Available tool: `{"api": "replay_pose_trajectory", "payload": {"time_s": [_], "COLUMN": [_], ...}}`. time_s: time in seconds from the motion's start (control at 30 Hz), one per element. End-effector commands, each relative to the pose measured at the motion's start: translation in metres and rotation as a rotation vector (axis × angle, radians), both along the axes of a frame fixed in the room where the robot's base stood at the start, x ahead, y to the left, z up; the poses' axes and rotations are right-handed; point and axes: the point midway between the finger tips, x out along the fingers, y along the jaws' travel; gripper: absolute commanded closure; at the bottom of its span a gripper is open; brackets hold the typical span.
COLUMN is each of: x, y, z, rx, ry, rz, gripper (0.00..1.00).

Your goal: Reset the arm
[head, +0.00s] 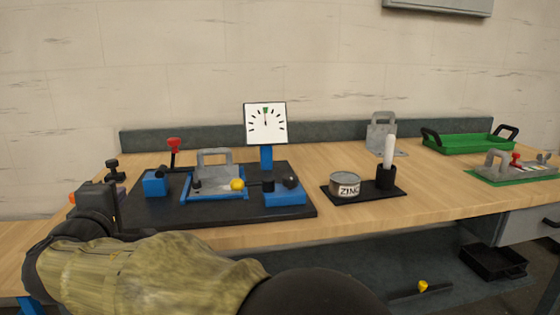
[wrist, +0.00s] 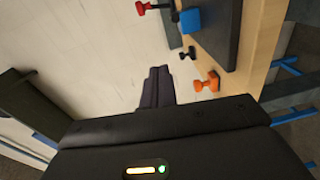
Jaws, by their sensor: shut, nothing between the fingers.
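My arm (head: 150,268) reaches across the lower left of the head view in a tan sleeve. My gripper (wrist: 158,86) shows in the wrist view with its two dark fingers together and nothing between them. In the head view its dark body is at the left, by the front left of the bench, and its fingertips cannot be made out. In the wrist view the fingers lie over the pale wall, apart from an orange knob (wrist: 207,82) and a black knob (wrist: 188,53) at the bench edge.
A black board (head: 300,207) carries a blue-framed fixture, a red lever (head: 174,146), a yellow ball (head: 237,184) and a dial (head: 265,123). Right of it are a ZINC tin (head: 345,184), a white stick (head: 389,150) in a black holder and a green tray (head: 468,143).

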Motion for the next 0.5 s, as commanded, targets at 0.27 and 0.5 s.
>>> {"api": "replay_pose_trajectory", "payload": {"time_s": [0.27, 0.5], "x": [0.025, 0.047], "y": [-0.045, -0.113], "z": [-0.038, -0.092], "rx": [-0.014, -0.006], "ry": [0.134, 0.329], "rz": [-0.084, -0.208], "gripper": [1.0, 1.0]}}
